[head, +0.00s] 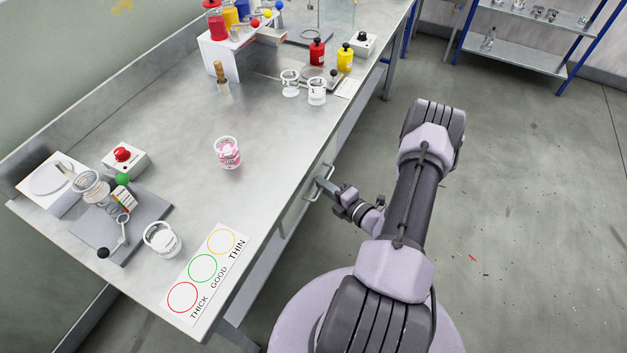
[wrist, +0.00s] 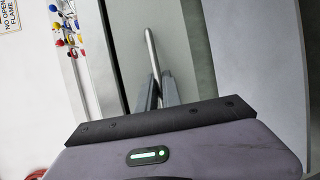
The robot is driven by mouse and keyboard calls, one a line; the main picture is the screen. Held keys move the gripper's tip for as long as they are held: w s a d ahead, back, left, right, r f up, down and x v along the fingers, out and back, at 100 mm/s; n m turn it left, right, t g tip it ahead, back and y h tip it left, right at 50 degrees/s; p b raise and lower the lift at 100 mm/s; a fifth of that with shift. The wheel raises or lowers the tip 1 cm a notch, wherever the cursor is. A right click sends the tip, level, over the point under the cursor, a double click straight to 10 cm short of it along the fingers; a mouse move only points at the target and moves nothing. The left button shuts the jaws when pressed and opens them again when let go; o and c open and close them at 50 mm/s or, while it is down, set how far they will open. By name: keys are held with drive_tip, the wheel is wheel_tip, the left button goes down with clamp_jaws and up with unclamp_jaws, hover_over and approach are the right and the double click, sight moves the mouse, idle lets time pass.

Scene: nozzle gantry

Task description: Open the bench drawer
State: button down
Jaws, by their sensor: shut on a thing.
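The bench drawer (head: 296,214) is in the side of the steel bench, at the middle of the head view. Its front also shows as a grey-green panel in the wrist view (wrist: 138,50). A metal bar handle (wrist: 151,52) stands out from it, and the handle shows in the head view (head: 309,198) too. My gripper (head: 325,184) is at the handle. In the wrist view its two dark fingers (wrist: 156,97) are closed around the bar. How far the drawer stands out from the bench is hard to tell.
A shelf rack (head: 520,60) stands at the back right. The floor (head: 520,220) right of my arm is clear.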

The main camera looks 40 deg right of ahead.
drive_tip(key=s+d, duration=0.4)
drive_tip(key=s, duration=0.6)
drive_tip(key=s+d+b, duration=0.1)
drive_tip(key=s+d, duration=0.3)
drive_tip(key=s, duration=0.7)
drive_tip(key=shift+d, duration=0.3)
drive_tip(key=c, duration=1.8)
unclamp_jaws()
drive_tip(key=s+r+p, duration=0.1)
drive_tip(key=s, duration=0.4)
drive_tip(key=s+r+p, duration=0.1)
drive_tip(key=s, duration=0.5)
drive_tip(key=s+r+p, duration=0.1)
drive_tip(key=s, duration=0.5)
drive_tip(key=shift+p, duration=0.3)
